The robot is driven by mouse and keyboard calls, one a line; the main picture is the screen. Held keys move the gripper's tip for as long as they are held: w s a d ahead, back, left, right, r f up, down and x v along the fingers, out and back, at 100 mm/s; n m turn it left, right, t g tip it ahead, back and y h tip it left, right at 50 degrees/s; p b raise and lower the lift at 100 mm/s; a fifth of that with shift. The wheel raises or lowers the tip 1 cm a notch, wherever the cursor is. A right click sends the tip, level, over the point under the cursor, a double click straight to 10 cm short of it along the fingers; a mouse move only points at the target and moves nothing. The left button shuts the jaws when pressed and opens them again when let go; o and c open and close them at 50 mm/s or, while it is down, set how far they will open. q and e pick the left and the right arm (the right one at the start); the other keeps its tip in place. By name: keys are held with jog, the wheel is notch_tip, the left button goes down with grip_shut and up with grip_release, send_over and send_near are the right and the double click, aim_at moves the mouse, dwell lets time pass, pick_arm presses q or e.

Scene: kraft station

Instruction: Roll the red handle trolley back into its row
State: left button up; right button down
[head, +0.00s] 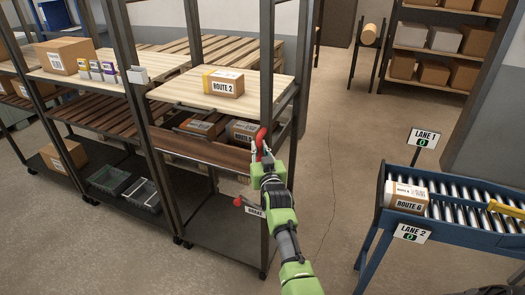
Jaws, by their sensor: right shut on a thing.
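The trolley (195,152) is a tall dark-framed unit on small wheels, with wooden shelves, standing at the right end of a row of similar units. Its red handle (260,138) is on its right side, at the height of the middle shelf. My right gripper (259,152) is at this handle and shut on it; its fingers partly hide the handle. Below, a small red lever (238,202) sits beside a label reading BRAKE (255,211). My left gripper is not in view.
A ROUTE 2 box (223,82) lies on the trolley's top shelf, with more boxes (201,127) on the shelf below. Shelf units (85,80) stand directly left. A blue roller conveyor (450,233) with a ROUTE 6 box (406,197) stands right. Bare floor (335,150) lies between.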

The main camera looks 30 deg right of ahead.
jog(key=shift+a, duration=0.1)
dwell(0.3)
jog(key=c, duration=2)
grip_release()
jog(key=shift+w, duration=0.1)
jog(key=shift+w+a, duration=0.15)
jog(key=v, duration=0.7)
jog(key=shift+s+a, duration=0.1)
jog(key=shift+s, duration=0.15)
jog(key=shift+f, duration=0.1)
